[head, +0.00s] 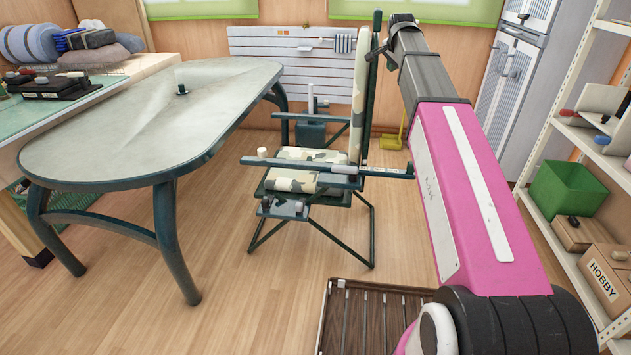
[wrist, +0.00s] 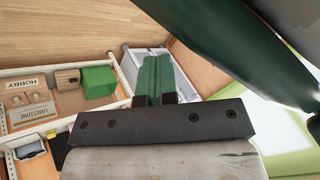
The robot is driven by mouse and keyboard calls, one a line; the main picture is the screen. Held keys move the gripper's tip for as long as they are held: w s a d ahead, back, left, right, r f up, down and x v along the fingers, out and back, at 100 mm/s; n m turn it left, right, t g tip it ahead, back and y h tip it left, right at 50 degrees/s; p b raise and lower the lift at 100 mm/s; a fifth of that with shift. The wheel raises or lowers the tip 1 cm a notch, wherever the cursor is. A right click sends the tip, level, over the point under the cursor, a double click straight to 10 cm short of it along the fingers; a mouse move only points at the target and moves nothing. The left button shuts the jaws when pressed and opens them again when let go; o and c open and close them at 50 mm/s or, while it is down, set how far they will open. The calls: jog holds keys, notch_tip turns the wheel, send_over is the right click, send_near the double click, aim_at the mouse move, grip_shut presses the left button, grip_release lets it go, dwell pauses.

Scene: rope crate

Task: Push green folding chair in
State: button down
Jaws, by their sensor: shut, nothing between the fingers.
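The green folding chair (head: 307,182) has a camouflage seat and back and stands right of the oval table (head: 150,130) in the head view. Its seat faces the table, and floor shows between its front legs and the nearest table leg. My gripper (head: 374,56) is at the upper part of the chair's back, on the side away from the table. I cannot tell whether it touches. In the wrist view the fingers (wrist: 157,68) are together and empty. A dark green part, probably the chair's back frame (wrist: 215,45), fills the upper right, close to the camera.
A slatted wooden crate (head: 365,315) lies on the floor at the bottom middle. A shelf with a green box (head: 570,188) and a HOBBY box (head: 605,280) stands at the right. A workbench is at the far left. Wooden floor is clear left of the chair.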

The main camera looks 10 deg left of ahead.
jog(key=shift+a, duration=0.25)
jog(key=shift+a, duration=4.4)
jog(key=a, duration=0.9)
jog(key=shift+a, duration=0.15)
jog(key=a, duration=0.8)
jog(key=shift+a, duration=0.35)
dwell(0.8)
dwell(0.3)
